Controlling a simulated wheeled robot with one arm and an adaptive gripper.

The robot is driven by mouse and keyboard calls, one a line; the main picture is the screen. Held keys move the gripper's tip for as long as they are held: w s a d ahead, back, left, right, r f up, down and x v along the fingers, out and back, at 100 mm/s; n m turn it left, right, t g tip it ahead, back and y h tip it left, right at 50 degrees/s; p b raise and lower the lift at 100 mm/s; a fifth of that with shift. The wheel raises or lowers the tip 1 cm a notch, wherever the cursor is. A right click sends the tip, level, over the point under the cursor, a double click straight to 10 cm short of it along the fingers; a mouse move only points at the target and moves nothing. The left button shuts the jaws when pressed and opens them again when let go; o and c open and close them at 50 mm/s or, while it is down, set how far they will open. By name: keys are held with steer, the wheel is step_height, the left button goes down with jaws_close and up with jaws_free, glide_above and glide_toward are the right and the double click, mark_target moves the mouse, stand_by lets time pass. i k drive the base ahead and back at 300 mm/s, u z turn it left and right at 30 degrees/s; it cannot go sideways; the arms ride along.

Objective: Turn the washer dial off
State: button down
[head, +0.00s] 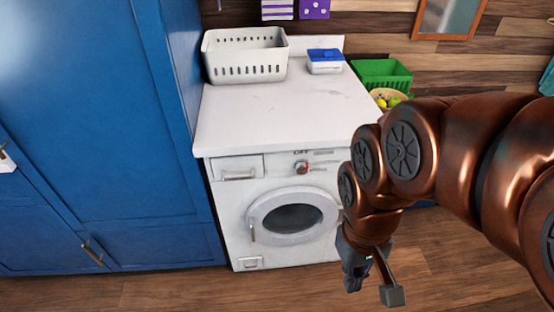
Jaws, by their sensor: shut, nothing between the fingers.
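A white front-loading washer (235,213) stands under a white countertop, with a round door (293,217). Its dial (302,167) is a small round knob with a red mark on the control panel, below a dark label that looks like "OFF". Exactly where the dial points is too small to tell. My gripper (355,285) hangs low to the right of the washer door, below and right of the dial, apart from both. It is shut and empty. My copper-coloured arm covers the right end of the control panel.
The countertop (245,120) holds a white basket (245,58) and a blue-lidded box (325,62). A tall blue cabinet (95,110) stands left of the washer. A green crate (382,73) and a bowl with yellow fruit are behind my arm. The wooden floor (190,290) in front is clear.

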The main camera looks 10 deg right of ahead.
mark_target(300, 166)
steer(key=z, duration=1.6)
steer(key=k, duration=0.9)
steer(key=u, duration=2.1)
steer(key=i, duration=0.5)
